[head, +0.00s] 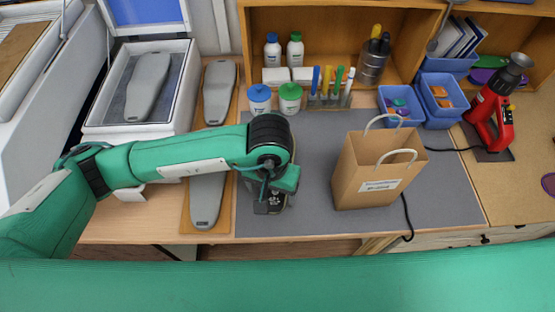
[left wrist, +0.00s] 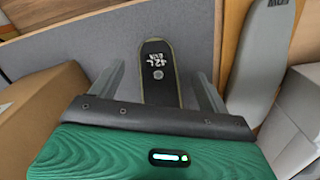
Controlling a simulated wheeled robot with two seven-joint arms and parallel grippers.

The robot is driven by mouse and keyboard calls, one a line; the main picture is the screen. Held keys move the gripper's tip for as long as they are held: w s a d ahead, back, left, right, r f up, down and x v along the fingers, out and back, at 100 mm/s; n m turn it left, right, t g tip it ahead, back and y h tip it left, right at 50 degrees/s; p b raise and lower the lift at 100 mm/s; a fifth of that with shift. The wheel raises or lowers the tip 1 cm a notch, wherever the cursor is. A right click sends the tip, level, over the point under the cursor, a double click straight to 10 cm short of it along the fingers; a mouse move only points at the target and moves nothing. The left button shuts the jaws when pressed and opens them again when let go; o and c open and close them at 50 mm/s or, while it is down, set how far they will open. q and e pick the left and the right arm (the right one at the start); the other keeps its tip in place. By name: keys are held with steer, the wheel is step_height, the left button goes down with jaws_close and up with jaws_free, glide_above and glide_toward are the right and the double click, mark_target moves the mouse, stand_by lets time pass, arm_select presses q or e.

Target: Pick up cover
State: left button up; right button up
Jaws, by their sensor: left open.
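A dark, rounded, insole-shaped piece with white markings like "42L" (left wrist: 158,82) lies on the grey mat in the left wrist view; it looks like the cover. My left gripper (left wrist: 159,74) is open, with one finger on each side of the piece and visible gaps between. The near end of the piece is hidden behind the gripper body. In the head view, my left gripper (head: 270,202) points down over the left part of the mat and hides most of the piece. My right gripper does not show.
A paper bag (head: 365,175) stands on the grey mat (head: 440,190) to the right. Grey insole forms (head: 207,200) lie on wooden boards to the left. White and blue-capped bottles (head: 259,98) and pens stand behind.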

mark_target(273, 205)
arm_select(q)
steer(key=f+p, duration=0.1)
steer(key=f, duration=0.1)
steer(key=shift+s+d+f+p, duration=0.1)
steer(key=shift+s+f+p, duration=0.2)
steer(key=shift+f+p, duration=0.1)
steer(key=shift+f, duration=0.65)
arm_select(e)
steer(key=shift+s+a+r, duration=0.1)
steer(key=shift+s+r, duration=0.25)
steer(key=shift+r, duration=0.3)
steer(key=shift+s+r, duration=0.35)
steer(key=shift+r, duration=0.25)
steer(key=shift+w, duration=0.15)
arm_select(q)
steer(key=shift+f+b, duration=0.25)
steer(key=shift+b, duration=0.5)
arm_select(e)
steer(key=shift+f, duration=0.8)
arm_select(q)
steer(key=shift+c, duration=0.2)
steer(key=c, duration=1.1)
